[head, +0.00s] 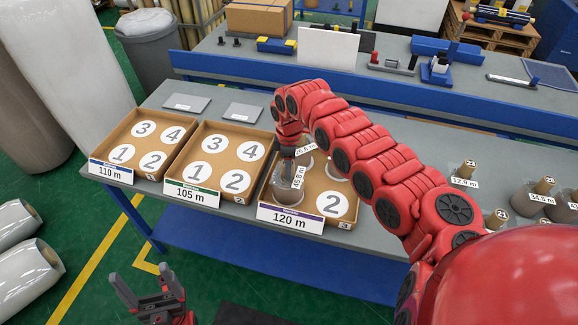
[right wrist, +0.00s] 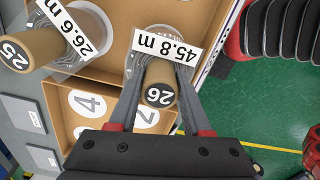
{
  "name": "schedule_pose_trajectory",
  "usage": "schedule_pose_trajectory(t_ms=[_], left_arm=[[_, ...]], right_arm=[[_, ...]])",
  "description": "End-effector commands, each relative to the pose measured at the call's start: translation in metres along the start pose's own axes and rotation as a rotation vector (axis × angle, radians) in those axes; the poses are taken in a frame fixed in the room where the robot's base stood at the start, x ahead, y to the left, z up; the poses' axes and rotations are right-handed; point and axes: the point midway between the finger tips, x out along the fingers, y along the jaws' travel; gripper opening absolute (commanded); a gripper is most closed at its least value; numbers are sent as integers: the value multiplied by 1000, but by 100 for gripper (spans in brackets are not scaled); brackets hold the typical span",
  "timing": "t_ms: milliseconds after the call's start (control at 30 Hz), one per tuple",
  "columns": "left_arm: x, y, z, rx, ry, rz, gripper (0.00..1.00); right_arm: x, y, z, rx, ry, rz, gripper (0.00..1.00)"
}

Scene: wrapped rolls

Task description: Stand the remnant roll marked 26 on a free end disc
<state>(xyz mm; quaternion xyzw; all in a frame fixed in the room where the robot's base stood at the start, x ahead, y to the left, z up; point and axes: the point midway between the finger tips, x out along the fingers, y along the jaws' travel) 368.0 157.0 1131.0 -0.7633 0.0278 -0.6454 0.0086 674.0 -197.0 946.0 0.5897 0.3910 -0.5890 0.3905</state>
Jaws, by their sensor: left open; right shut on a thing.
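The remnant roll marked 26 (right wrist: 158,92) has a brown core, clear grey wrap and a 45.8 m tag. In the head view this roll (head: 286,192) is upright in the front left place of the 120 m tray (head: 268,213). My right gripper (right wrist: 160,98) is shut on its core from above. I cannot tell whether its base touches the disc under it. White disc 2 (head: 333,204) in that tray is bare; another disc (head: 338,168) behind it is partly hidden by my arm. My left gripper (head: 150,298) is open and empty, low in front of the table.
A roll marked 25 (right wrist: 25,50), tagged 26.6 m, stands behind roll 26. The 110 m tray (head: 117,165) and 105 m tray (head: 208,187) show bare numbered discs. Several rolls marked 21 (head: 544,186) stand at the right. A blue-edged bench (head: 400,88) runs behind.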

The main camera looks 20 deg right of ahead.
Motion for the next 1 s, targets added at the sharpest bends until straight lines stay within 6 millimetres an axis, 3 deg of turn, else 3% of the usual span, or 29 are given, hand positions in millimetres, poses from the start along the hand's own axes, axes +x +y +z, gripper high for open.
schedule_pose_trajectory(t_ms=[667, 700, 900, 1000], left_arm=[[-4, 0, 1, 0, 0, 0, 84], [-4, 0, 1, 0, 0, 0, 84], [-4, 0, 1, 0, 0, 0, 84], [-4, 0, 1, 0, 0, 0, 84]], right_arm=[[7, 0, 0, 0, 0, 0, 0], [7, 0, 0, 0, 0, 0, 50], [7, 0, 0, 0, 0, 0, 84], [7, 0, 0, 0, 0, 0, 84]])
